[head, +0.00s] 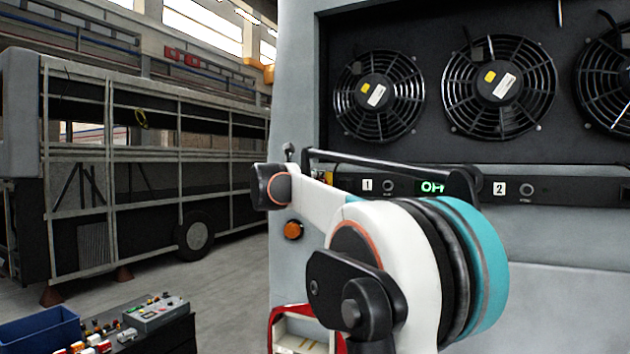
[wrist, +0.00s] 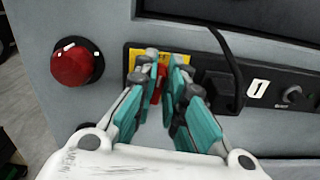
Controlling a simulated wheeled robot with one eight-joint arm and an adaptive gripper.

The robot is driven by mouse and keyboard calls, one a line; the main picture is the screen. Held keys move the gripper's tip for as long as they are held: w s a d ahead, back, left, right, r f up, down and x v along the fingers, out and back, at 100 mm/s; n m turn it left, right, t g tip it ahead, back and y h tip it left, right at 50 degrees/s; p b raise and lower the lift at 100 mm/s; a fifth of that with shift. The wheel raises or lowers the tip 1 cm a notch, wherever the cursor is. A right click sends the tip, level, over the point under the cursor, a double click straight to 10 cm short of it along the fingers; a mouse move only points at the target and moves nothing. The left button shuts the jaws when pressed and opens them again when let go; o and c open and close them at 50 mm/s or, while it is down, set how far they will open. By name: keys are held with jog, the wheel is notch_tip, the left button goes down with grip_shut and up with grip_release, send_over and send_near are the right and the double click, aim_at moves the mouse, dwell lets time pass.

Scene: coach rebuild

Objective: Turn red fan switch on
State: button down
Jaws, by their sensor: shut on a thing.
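The red fan switch (wrist: 158,88) shows in the wrist view as a small red piece between my fingers, in front of a yellow plate (wrist: 176,58) at the left end of the dark panel strip. My gripper (wrist: 163,68) has its teal fingers closed around it, one on each side. The fingers cover most of the switch, so its position cannot be told. In the head view my own arm hides the gripper and the switch.
A round red knob or lamp (wrist: 72,65) sticks out left of the switch. A black box with a cable (wrist: 216,88) sits close on the right. In the head view, fans (head: 377,96) are above the strip, which carries a green-lit display (head: 432,187).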

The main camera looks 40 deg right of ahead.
jog(key=shift+s+d+f+m+b, duration=0.1)
jog(key=shift+s+f+m+b, duration=0.3)
jog(key=shift+m, duration=2.4)
jog(key=shift+s+d+f+m+b, duration=0.1)
jog(key=shift+f+m+b, duration=0.25)
jog(key=shift+m, duration=2.45)
jog(key=shift+s+d+f+m+b, duration=0.1)
jog(key=shift+s+f+m+b, duration=0.3)
jog(key=shift+m, duration=2.4)
jog(key=shift+w+r, duration=0.15)
jog(key=c, duration=1.7)
grip_release()
jog(key=shift+o, duration=0.2)
jog(key=v, duration=1.2)
